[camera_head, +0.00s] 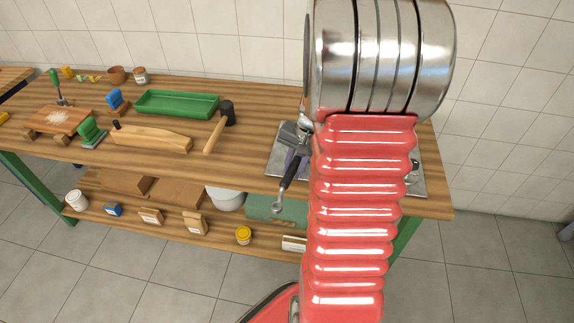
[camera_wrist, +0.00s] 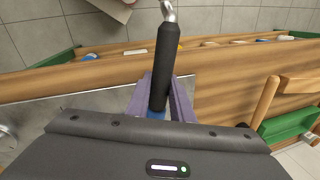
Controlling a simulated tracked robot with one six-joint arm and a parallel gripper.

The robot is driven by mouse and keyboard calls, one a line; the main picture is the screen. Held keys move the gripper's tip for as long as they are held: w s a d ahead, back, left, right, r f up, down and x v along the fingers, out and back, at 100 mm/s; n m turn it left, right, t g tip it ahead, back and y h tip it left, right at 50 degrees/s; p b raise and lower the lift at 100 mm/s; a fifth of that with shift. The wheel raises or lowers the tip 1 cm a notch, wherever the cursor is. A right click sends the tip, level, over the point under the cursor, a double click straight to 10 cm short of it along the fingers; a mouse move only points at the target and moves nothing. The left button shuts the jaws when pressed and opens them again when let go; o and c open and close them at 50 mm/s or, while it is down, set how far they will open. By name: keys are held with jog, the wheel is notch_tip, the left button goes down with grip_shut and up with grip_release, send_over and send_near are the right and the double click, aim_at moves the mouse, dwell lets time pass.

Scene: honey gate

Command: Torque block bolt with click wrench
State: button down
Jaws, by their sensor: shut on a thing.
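The click wrench has a black handle (camera_head: 289,175) and a silver head that points down and toward the front, past the bench edge in the head view. In the wrist view its handle (camera_wrist: 166,60) runs up from between the fingers, with the silver head at the top edge. My gripper (camera_wrist: 158,103) has purple fingers shut on the handle; in the head view it (camera_head: 296,145) is above a grey metal plate (camera_head: 280,164), partly hidden by my arm. A metal part (camera_head: 414,172) shows on the plate's right side. I cannot make out the block or its bolt clearly.
A mallet (camera_head: 228,114), a wood plane-like block (camera_head: 150,138) and a green tray (camera_head: 178,103) lie left of the plate. A lower shelf holds a white bucket (camera_head: 226,198), a yellow-lidded jar (camera_head: 243,235) and several boxes. The bench ends just right of the plate.

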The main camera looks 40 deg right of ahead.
jog(key=s+d+n, duration=0.2)
jog(key=s+n, duration=0.1)
jog(key=shift+y, duration=0.3)
jog(key=s+d+n, duration=0.2)
jog(key=shift+s+d+n+g, duration=0.1)
jog(key=shift+n+g, duration=0.2)
jog(key=shift+g, duration=0.1)
jog(key=d+n, duration=0.1)
jog(key=s+d+n, duration=0.1)
jog(key=d+n, duration=0.1)
jog(key=s+d+n+g, duration=0.1)
jog(key=d, duration=0.1)
jog(key=shift+s+d+n+y, duration=0.1)
jog(key=shift+s+n+y, duration=0.1)
jog(key=shift+n+y, duration=0.2)
jog(key=shift+f, duration=0.4)
jog(key=shift+x, duration=0.8)
dwell(0.8)
jog(key=shift+s+d+f, duration=0.1)
dwell(0.5)
